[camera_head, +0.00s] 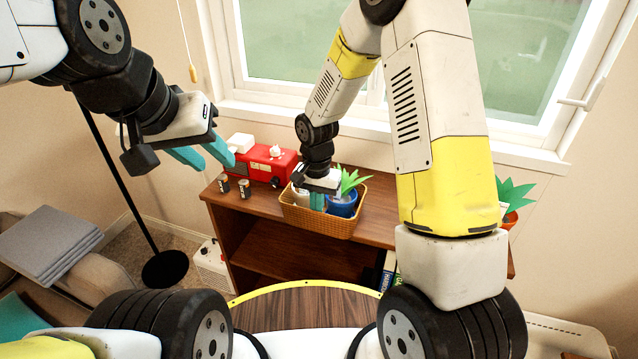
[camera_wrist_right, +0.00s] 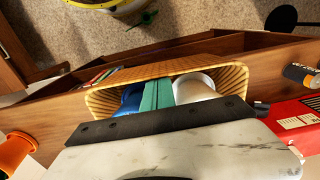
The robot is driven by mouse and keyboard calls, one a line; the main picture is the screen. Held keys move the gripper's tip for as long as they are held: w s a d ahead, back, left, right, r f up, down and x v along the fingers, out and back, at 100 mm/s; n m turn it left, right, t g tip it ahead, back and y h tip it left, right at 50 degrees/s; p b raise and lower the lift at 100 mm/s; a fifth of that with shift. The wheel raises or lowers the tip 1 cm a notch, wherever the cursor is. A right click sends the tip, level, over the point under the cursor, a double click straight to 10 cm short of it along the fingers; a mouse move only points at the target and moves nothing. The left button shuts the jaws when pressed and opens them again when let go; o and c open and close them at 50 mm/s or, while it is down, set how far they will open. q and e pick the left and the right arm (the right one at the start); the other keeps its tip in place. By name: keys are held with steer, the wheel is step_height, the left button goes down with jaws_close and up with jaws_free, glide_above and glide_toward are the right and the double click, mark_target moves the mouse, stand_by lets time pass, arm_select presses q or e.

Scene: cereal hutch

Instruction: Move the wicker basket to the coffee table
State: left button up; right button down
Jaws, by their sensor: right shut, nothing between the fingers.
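The wicker basket (camera_head: 318,222) stands on top of the wooden hutch by the window. It holds a blue pot (camera_head: 343,205) with a green plant and a white cup-like item (camera_wrist_right: 194,88). My right gripper (camera_head: 317,201) points down into the basket. Its teal fingers (camera_wrist_right: 158,95) are shut together between the blue pot and the white item, with nothing held. In the right wrist view the basket's woven wall (camera_wrist_right: 236,78) surrounds the fingertips. My left gripper (camera_head: 203,156) is open and empty, in the air left of the hutch. I cannot make out a coffee table.
A red toaster-like box (camera_head: 266,163) and small batteries (camera_head: 244,188) stand left of the basket on the hutch (camera_head: 385,222). An orange pot with a plant (camera_head: 510,217) stands at the right end. Grey cushions (camera_head: 45,245) lie on a sofa at left, near a dark lamp stand (camera_head: 165,269).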

mark_target(313, 217)
steer(key=s, duration=0.1)
steer(key=s+a, duration=0.1)
steer(key=s, duration=0.1)
steer(key=shift+s+a, duration=0.1)
steer(key=shift+s, duration=0.05)
